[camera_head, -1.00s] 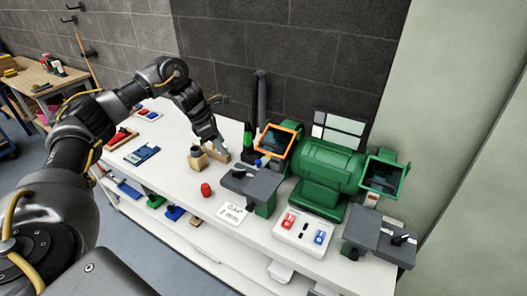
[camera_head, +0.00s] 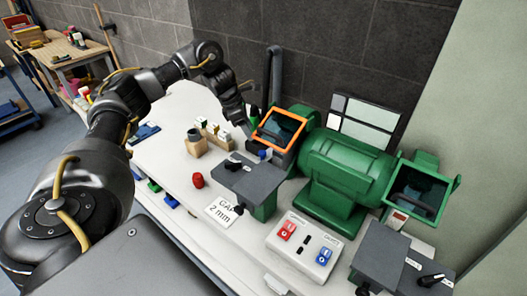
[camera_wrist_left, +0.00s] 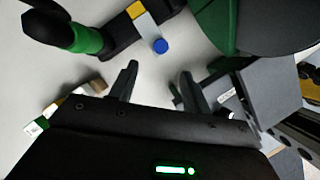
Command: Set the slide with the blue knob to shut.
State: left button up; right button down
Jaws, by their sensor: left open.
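The blue knob (camera_wrist_left: 160,46) shows in the left wrist view, at the end of a strip with yellow and pale patches on a dark base. In the head view the blue knob (camera_head: 264,154) is a small spot just below the orange-framed shield of the green grinder (camera_head: 343,170). My left gripper (camera_wrist_left: 158,74) is open and empty, its two fingers pointing toward the knob and apart from it. In the head view my left gripper (camera_head: 249,128) is beside the orange shield, its fingertips partly hidden. I cannot tell the slide's position. My right gripper is not in view.
A grey tool rest (camera_head: 250,180) stands in front of the knob. A red knob-like piece (camera_head: 198,180), a wooden block with a dark cup (camera_head: 195,143) and a switch panel (camera_head: 304,246) are on the white bench. A black-and-green post (camera_wrist_left: 80,36) stands close to the left finger.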

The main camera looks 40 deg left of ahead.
aim_at(262, 152)
pick_arm(q)
jog(key=p+x, duration=0.2)
jog(key=x, duration=0.8)
jog(key=shift+d+f, duration=0.1)
jog(key=shift+f, duration=0.15)
jog(key=shift+c, duration=0.2)
grip_shut()
